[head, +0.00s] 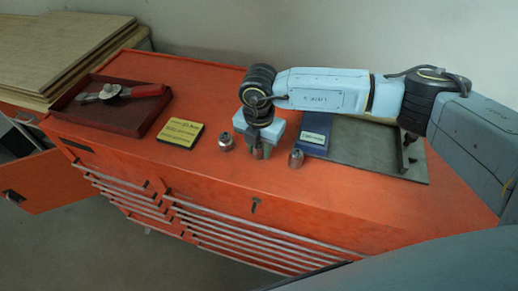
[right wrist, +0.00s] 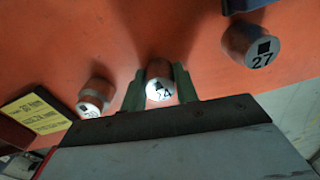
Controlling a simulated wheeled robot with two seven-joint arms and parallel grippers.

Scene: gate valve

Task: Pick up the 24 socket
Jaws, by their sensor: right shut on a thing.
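The 24 socket (right wrist: 160,84) is a small metal cylinder with a "24" on its end face, seen in the right wrist view. My right gripper (right wrist: 159,88) is shut on it, one finger on each side. In the head view, my right gripper (head: 259,151) points down at the orange cabinet top, and the socket is largely hidden between the fingers. I cannot tell whether it still touches the top. The 27 socket (right wrist: 255,45) stands to the right, also in the head view (head: 296,158). My left gripper is not in view.
A yellow-and-black note block (head: 180,132) lies left of the sockets. A dark red tray (head: 75,122) farther left holds a red-handled tool (head: 125,91). The cabinet's front strip (head: 225,195) is mostly clear.

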